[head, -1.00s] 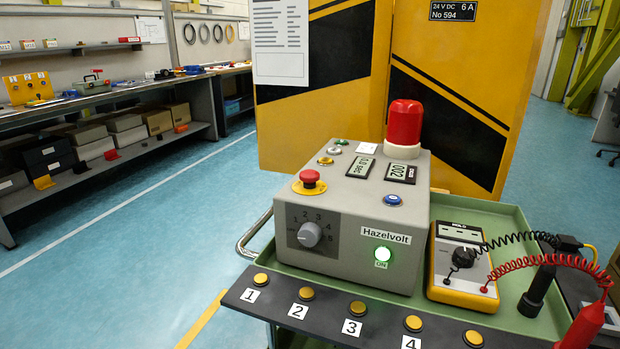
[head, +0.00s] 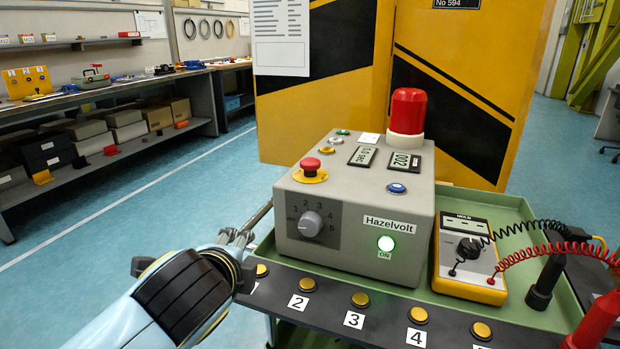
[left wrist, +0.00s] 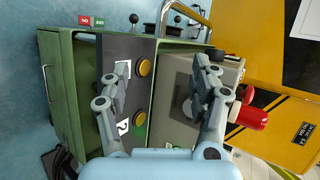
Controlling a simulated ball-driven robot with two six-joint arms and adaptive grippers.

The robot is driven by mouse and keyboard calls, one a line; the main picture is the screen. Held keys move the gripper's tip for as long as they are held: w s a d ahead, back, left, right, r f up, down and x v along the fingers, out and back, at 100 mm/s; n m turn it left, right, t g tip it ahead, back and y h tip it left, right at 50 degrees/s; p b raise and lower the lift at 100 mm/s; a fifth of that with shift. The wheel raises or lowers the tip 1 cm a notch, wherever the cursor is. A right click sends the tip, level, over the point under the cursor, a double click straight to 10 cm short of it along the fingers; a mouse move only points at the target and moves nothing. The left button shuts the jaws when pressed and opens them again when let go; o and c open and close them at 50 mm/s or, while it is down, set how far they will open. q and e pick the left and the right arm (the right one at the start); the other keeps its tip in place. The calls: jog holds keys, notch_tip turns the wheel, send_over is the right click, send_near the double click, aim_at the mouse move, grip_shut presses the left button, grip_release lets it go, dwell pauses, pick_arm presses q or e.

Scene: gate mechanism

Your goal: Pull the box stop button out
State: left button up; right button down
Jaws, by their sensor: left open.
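The box stop button (head: 310,166) is a red mushroom head on a yellow disc, on the top near left corner of the grey box (head: 360,215). My left gripper (head: 240,237) is low and left of the box, beside the tray's front corner, apart from the button. In the left wrist view the left gripper (left wrist: 162,66) shows its two fingers spread with nothing between them. That view is turned sideways. The grey box (left wrist: 172,85) is partly behind one finger, and red parts at its right are partly covered. My right gripper is not in view.
A red beacon (head: 407,112), a dial (head: 310,224) and a lit green button (head: 386,243) are on the box. A yellow meter (head: 466,262) with coiled leads stands right. A dark strip with numbered yellow buttons (head: 361,300) runs in front. Space above the box's left side is free.

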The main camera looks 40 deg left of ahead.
pick_arm(q)
jog(key=w+r+m+t+y, duration=0.1)
jog(key=w+r+m+t, duration=0.2)
jog(key=w+r+m, duration=0.4)
jog(key=m+t, duration=0.4)
jog(key=m, duration=0.8)
send_near(308, 167)
jog(key=shift+w+a+f, duration=0.15)
jog(key=shift+w+a, duration=0.15)
jog(key=shift+w, duration=0.15)
jog(key=x, duration=1)
jog(key=shift+w, duration=0.4)
grip_shut()
